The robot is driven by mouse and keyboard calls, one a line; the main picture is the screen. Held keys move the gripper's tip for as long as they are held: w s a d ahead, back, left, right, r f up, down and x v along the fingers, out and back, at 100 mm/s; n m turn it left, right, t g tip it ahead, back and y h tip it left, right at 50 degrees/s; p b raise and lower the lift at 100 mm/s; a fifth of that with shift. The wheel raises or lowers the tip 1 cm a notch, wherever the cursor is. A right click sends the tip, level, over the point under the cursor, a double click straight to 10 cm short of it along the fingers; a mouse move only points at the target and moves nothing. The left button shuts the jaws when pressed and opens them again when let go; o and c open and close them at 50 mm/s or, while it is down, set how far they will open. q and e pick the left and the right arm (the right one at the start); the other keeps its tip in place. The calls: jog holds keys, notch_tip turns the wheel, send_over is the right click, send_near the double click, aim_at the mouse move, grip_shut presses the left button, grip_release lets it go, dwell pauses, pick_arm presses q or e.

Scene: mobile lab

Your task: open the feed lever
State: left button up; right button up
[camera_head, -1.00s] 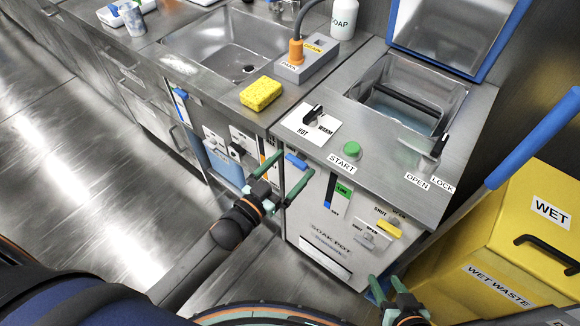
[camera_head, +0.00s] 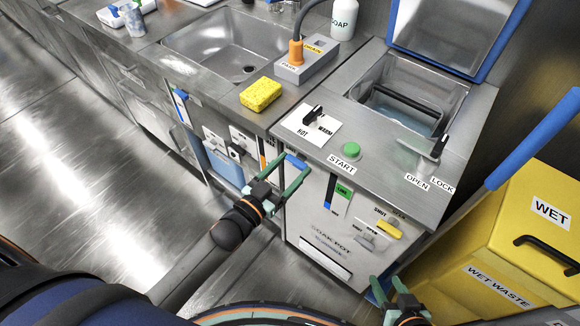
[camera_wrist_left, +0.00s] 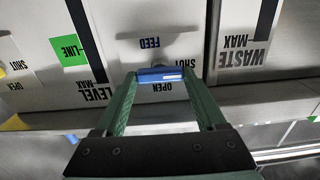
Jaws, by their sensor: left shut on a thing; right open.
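The feed lever (camera_head: 296,160) has a blue handle on the front face of the soak pot unit, below the counter edge. In the left wrist view the blue handle (camera_wrist_left: 160,75) lies between my fingertips, under an upside-down FEED label, with SHUT and OPEN labels close by. My left gripper (camera_head: 293,164) is shut on this handle, one finger at each end; its fingers also show in the left wrist view (camera_wrist_left: 161,83). My right gripper (camera_head: 393,286) is open and empty, low in front of the unit.
A yellow lever (camera_head: 389,230) and a grey lever (camera_head: 366,243) sit lower right on the same panel. The green start button (camera_head: 351,150) and a black knob (camera_head: 312,114) are on the counter above. A yellow wet waste bin (camera_head: 510,235) stands at the right.

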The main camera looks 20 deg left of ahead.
pick_arm(q)
jog(key=m+p, duration=0.1)
jog(key=m, duration=0.1)
jog(key=shift+m, duration=0.7)
jog(key=o, duration=1)
jog(key=shift+c, duration=0.2)
jog(key=o, duration=0.3)
jog(key=shift+o, duration=0.3)
jog(key=p+v, duration=0.1)
jog(key=v, duration=1.1)
jog(key=shift+s, duration=0.25)
